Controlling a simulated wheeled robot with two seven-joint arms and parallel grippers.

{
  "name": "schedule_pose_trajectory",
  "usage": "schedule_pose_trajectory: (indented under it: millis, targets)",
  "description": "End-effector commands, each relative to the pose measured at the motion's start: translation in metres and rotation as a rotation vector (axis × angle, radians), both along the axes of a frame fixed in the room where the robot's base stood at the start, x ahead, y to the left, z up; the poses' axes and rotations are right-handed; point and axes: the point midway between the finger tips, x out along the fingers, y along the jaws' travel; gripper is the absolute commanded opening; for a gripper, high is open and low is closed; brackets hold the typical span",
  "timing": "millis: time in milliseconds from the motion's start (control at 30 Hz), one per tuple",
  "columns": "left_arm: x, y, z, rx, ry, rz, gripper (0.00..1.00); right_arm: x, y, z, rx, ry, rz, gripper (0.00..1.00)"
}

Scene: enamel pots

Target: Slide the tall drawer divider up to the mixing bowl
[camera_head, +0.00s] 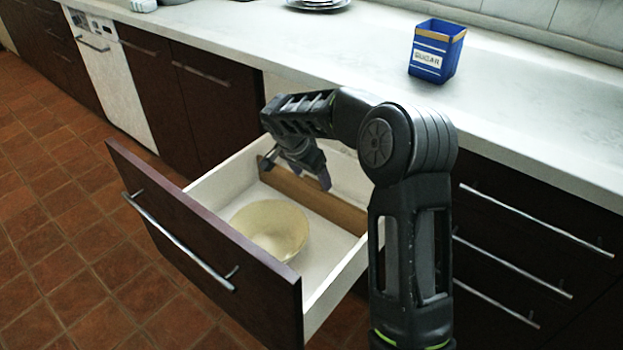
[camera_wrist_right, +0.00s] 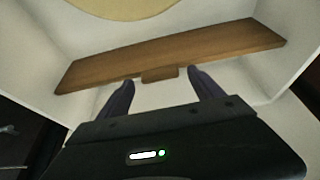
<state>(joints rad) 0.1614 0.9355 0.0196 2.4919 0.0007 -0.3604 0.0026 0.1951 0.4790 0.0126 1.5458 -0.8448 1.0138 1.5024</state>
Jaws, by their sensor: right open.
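The divider (camera_head: 343,209) is a brown wooden board standing across the open drawer, between the bowl and the drawer's back. It also shows in the wrist view (camera_wrist_right: 170,54), with a small wooden tab (camera_wrist_right: 160,74) on its near side. The mixing bowl (camera_head: 270,229) is cream and sits on the drawer floor toward the front; its edge shows at the top of the wrist view (camera_wrist_right: 125,8). A gap separates bowl and divider. My right gripper (camera_head: 298,171) is open over the divider; in the wrist view its fingers (camera_wrist_right: 161,80) stand either side of the tab. My left gripper is out of view.
The drawer (camera_head: 200,191) is pulled out, with white side walls and a dark front with a metal handle. The counter (camera_head: 330,52) overhangs behind my right arm. A blue sugar box (camera_head: 436,49) stands on it. Drawer floor between bowl and divider is clear.

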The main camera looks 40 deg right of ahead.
Motion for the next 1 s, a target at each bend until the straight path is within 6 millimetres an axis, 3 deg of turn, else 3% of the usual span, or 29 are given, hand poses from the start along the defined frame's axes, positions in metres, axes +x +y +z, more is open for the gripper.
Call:
schedule_pose_trajectory:
  millis: [400, 1000]
  targets:
    - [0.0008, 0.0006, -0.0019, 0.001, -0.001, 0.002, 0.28, 0.0016, -0.0032, -0.0086, 0.001, -0.002, 0.001, 0.75]
    - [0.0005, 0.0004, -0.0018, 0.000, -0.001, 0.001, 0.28, 0.0015, -0.0032, -0.0085, 0.001, -0.002, 0.001, 0.26]
